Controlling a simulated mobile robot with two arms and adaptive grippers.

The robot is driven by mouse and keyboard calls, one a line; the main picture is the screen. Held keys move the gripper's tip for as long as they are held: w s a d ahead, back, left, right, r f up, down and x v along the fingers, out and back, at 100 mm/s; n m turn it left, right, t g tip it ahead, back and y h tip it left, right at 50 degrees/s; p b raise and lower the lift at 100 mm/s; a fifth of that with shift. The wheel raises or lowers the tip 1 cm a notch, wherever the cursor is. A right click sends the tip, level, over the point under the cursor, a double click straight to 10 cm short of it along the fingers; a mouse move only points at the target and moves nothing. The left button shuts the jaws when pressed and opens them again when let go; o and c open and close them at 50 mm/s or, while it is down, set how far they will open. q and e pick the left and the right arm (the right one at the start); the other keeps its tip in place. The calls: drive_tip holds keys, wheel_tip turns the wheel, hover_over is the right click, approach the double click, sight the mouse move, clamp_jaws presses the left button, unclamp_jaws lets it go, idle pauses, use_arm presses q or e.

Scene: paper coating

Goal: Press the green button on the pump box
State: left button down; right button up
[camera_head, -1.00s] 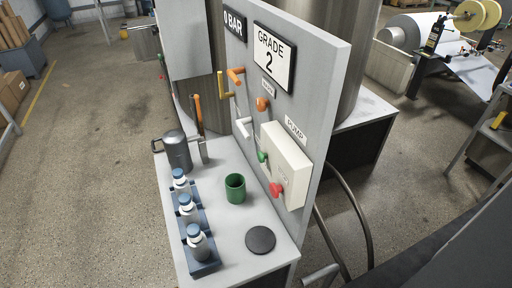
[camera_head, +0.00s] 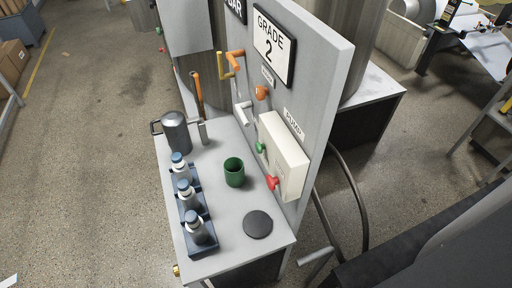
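The pump box (camera_head: 283,155) is a cream box fixed to the upright grey panel, under a "PUMP" label (camera_head: 293,127). The green button (camera_head: 261,147) sticks out from the box's left-facing front, at its far end. A red button (camera_head: 272,183) sticks out at the near end, lower in the picture. Both buttons are unobstructed. Neither of my grippers shows, and nothing touches the box.
The bench (camera_head: 216,222) in front of the panel holds a grey metal jug (camera_head: 176,133), a green cup (camera_head: 234,173), a dark round disc (camera_head: 258,225) and a blue rack with three bottles (camera_head: 196,229). Orange and white handles stick out from the panel. Open floor lies left.

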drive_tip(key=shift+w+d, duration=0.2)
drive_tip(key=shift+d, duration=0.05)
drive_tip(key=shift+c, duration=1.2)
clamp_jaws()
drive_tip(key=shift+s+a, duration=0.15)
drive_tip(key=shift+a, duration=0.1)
